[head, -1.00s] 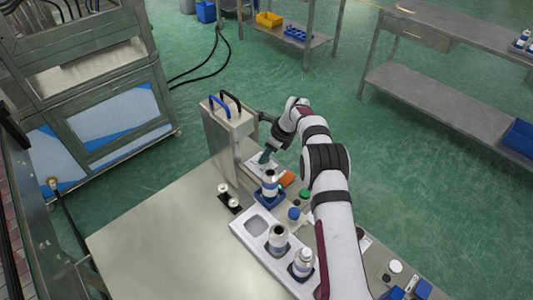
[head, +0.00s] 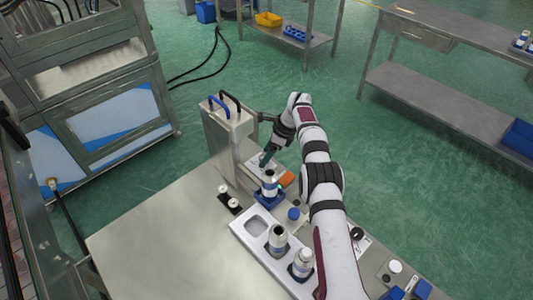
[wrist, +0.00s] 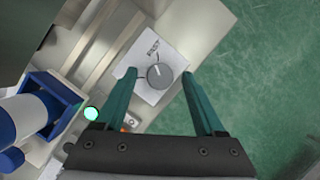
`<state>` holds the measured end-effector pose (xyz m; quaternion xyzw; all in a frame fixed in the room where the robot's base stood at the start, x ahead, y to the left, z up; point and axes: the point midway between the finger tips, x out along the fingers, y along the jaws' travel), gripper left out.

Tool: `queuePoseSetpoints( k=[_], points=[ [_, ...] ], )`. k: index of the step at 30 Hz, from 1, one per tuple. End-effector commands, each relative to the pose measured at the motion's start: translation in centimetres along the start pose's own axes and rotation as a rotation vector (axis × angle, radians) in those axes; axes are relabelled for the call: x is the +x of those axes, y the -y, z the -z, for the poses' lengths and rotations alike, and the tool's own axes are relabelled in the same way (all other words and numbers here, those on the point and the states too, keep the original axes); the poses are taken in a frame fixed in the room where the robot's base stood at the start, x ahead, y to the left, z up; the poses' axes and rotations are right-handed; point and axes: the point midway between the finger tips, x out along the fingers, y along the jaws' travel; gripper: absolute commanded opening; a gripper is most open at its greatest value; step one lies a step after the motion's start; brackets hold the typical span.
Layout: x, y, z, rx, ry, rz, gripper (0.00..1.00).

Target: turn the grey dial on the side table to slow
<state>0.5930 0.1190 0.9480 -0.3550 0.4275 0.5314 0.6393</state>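The grey dial (wrist: 159,75) sits on a white plate (wrist: 147,57) with small dark lettering, too small to read, at its upper left. A thin mark shows on the dial, but I cannot tell which setting it points to. My gripper (wrist: 159,73) is open, with one teal finger on each side of the dial in the wrist view. I cannot tell whether the fingers are level with the dial or above it. In the head view my gripper (head: 265,158) is at the back of the table, and the dial itself is hidden or too small there.
A can (head: 269,184) stands in a blue holder close to my gripper; it also shows in the wrist view (wrist: 28,118). The grey press housing (head: 226,140) with blue and black handles stands left.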

Motion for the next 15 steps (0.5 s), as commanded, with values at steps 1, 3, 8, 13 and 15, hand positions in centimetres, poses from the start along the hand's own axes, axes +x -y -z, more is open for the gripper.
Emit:
queuePoseSetpoints(
  k=[1, 3, 8, 13, 15],
  points=[
    [0.0, 0.0, 0.0, 0.0, 0.0, 0.0, 0.71],
    [-0.1, 0.0, 0.0, 0.0, 0.0, 0.001, 0.71],
    [-2.2, 0.1, -0.1, 0.001, 0.001, 0.003, 0.71],
    [-7.7, 0.1, -0.1, 0.0, 0.001, 0.006, 0.71],
    [-9.9, 0.1, 0.0, 0.001, 0.001, 0.005, 0.71]
  ],
)
